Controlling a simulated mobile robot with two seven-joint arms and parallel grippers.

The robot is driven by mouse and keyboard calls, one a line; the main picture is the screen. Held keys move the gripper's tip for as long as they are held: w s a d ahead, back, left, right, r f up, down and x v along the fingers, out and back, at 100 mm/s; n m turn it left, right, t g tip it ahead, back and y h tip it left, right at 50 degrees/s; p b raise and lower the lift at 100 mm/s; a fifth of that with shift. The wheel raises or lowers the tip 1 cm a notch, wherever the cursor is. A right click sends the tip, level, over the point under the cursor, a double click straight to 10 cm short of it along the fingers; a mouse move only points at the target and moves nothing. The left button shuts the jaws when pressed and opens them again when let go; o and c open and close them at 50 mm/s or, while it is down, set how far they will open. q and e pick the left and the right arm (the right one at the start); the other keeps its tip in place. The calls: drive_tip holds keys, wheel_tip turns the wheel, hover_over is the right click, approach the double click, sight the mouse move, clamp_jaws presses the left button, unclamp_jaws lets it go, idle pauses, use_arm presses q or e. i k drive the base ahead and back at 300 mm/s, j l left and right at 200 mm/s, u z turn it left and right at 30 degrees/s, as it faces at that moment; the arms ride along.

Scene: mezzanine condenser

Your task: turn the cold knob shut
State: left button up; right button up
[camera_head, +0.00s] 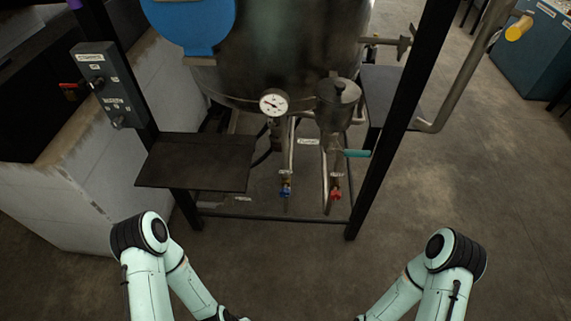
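A blue knob (286,191), which looks like the cold one, sits low on a thin vertical pipe under the tank, with a small label above it that is too small to read. A red knob (336,194) sits on a similar pipe to its right. I cannot tell from here how far the blue knob is turned. My two arms reach in from the bottom left and bottom right, well short of the knobs. Their ends run off the bottom edge, so neither gripper's fingers show.
A metal tank (290,50) with a pressure gauge (273,103) stands inside a black frame. A dark shelf plate (196,162) juts out left of the knobs. A teal lever (356,153) sticks out above right. A low frame bar (270,217) crosses below. The near floor is clear.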

sight(284, 192)
drive_tip(key=i+j+u, duration=0.25)
drive_tip(key=i+j, duration=0.15)
drive_tip(key=i+j+u, duration=0.2)
drive_tip(key=i, duration=0.4)
